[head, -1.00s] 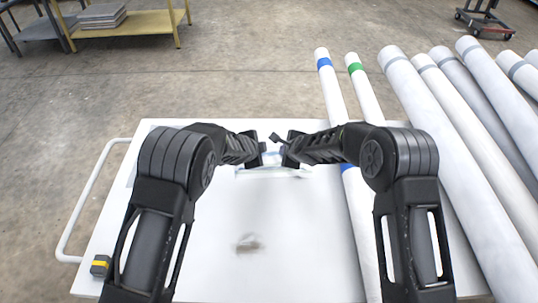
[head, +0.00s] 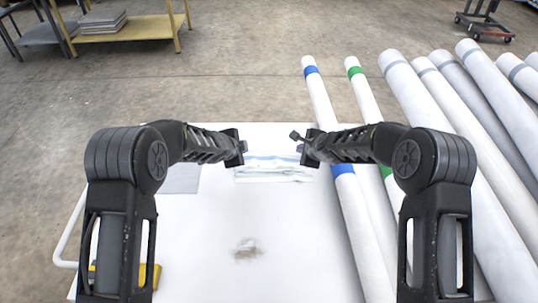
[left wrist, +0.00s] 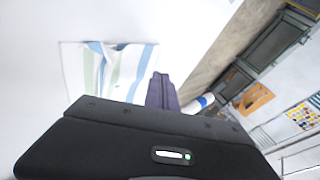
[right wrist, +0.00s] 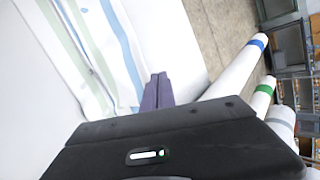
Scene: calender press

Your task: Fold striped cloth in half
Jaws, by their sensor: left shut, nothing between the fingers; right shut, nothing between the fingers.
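The striped cloth (head: 272,173), white with blue and pale green stripes, lies on the white table as a narrow strip in the head view. It also shows in the left wrist view (left wrist: 120,70) and the right wrist view (right wrist: 92,50), with creases. My left gripper (head: 243,147) is shut and empty near the cloth's far left corner. My right gripper (head: 299,147) is shut and empty near its far right corner. The closed purple fingertips show beside the cloth in both wrist views. I cannot tell how many layers the cloth has.
A white roll with blue bands (head: 322,105) and one with a green band (head: 365,95) lie along the right side, with several larger rolls beyond. A grey sheet (head: 182,180) and a yellow-and-black object (head: 150,277) are at left. The table (head: 290,225) is clear in front, except a smudge.

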